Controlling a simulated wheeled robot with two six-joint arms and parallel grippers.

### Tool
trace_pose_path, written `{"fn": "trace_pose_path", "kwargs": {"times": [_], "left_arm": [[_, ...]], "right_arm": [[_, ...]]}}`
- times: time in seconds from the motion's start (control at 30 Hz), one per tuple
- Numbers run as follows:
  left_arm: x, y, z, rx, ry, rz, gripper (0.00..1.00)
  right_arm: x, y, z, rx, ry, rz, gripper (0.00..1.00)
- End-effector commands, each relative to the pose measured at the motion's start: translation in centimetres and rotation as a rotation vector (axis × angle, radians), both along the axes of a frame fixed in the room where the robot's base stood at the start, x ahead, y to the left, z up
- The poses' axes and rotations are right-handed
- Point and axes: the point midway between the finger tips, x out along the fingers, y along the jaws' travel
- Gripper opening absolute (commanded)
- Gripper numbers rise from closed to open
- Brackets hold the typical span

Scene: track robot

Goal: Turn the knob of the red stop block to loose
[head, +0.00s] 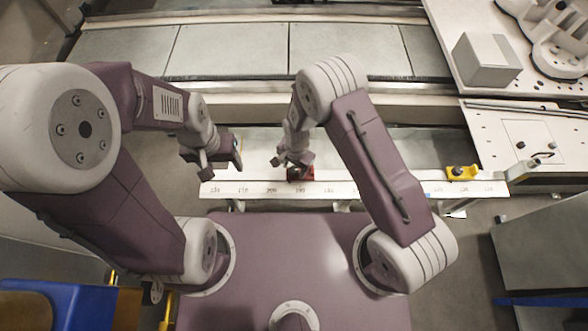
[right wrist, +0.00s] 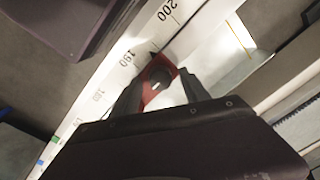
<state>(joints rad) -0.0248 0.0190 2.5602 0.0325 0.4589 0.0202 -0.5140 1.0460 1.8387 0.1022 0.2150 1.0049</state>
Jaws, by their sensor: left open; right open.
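The red stop block (head: 301,174) sits on the white scale rail (head: 345,189), close to the 190 mark. In the right wrist view the red block (right wrist: 172,68) has a dark round knob (right wrist: 158,77) facing the camera. My right gripper (head: 293,163) is over the block. In the right wrist view its two open fingers (right wrist: 161,92) stand on either side of the knob; I cannot tell whether they touch it. The gripper hides part of the block in the head view. My left gripper (head: 212,168) is open and empty, left of the block above the rail's left end.
A yellow block with a dark knob (head: 462,172) sits at the rail's right end. A grey box (head: 486,60) stands on the light plate at the upper right. A conveyor-like bed (head: 235,52) runs behind the rail. A blue bin (head: 40,308) is at the lower left.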

Motion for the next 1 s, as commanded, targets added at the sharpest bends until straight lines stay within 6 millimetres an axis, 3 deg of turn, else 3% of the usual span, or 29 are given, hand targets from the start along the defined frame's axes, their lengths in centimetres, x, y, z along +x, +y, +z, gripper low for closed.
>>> {"fn": "trace_pose_path", "kwargs": {"times": [0.27, 0.47, 0.5, 0.77, 1.0], "left_arm": [[0.01, 0.00, -0.10, 0.000, 0.000, 0.000, 0.61], [0.01, 0.00, -0.10, 0.000, 0.000, 0.000, 0.61], [0.01, 0.00, -0.11, 0.000, 0.000, 0.000, 0.61], [0.01, 0.00, 0.00, 0.000, 0.000, 0.000, 0.61], [0.01, 0.00, 0.39, 0.000, 0.000, 0.000, 0.61]], "right_arm": [[0.04, 0.05, -0.33, 0.001, -0.001, 0.000, 0.53], [0.04, 0.04, -0.32, 0.001, -0.001, 0.000, 0.03], [0.04, 0.04, -0.32, 0.001, -0.001, 0.000, 0.00], [0.06, 0.04, -0.28, 0.001, -0.001, 0.024, 0.00], [0.06, 0.01, -0.24, 0.000, 0.000, 0.152, 0.00]]}}
